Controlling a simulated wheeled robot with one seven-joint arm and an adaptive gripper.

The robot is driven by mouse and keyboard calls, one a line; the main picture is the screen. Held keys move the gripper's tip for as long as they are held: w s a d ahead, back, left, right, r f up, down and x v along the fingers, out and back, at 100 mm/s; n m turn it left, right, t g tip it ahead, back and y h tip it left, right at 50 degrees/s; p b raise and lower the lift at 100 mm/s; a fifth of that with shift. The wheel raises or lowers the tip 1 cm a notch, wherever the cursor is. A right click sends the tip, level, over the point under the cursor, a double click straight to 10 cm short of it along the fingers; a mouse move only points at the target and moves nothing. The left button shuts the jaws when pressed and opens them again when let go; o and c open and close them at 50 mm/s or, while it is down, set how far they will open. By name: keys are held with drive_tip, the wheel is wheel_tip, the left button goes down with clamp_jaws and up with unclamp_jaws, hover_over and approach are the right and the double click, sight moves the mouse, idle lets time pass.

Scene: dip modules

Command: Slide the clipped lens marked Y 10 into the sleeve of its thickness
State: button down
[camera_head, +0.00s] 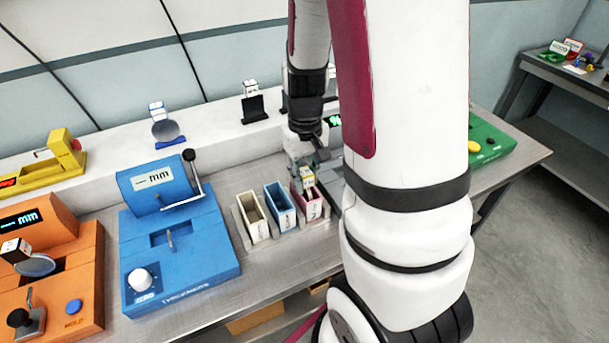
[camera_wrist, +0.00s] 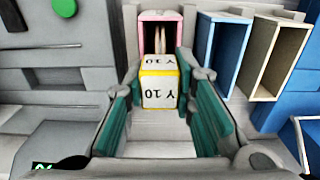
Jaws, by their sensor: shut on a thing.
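The clip marked Y 10 (camera_wrist: 160,88) is a white block with yellow edges, held between the teal pads of my gripper (camera_wrist: 160,100). In the head view the clip (camera_head: 308,177) and my gripper (camera_head: 302,168) are at the pink sleeve (camera_head: 312,208). In the wrist view the pink sleeve (camera_wrist: 145,17) opens just beyond the clip, with two pale strips inside its mouth. The lens is not clearly visible, and I cannot tell how deep it sits. The blue sleeve (camera_head: 279,208) and cream sleeve (camera_head: 253,221) stand to the left of the pink one.
A blue mm gauge (camera_head: 180,245) and an orange mm device (camera_head: 60,270) holding another clipped lens stand left of the sleeves. A yellow device (camera_head: 45,165) is at the back left. Clipped lenses (camera_head: 167,130) stand on the white ledge (camera_head: 215,125). A green device (camera_head: 488,140) is right.

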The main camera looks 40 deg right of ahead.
drive_tip(key=shift+f, duration=0.2)
drive_tip(key=c, duration=1.3)
unclamp_jaws()
drive_tip(key=shift+c, duration=0.2)
drive_tip(key=shift+r, duration=0.1)
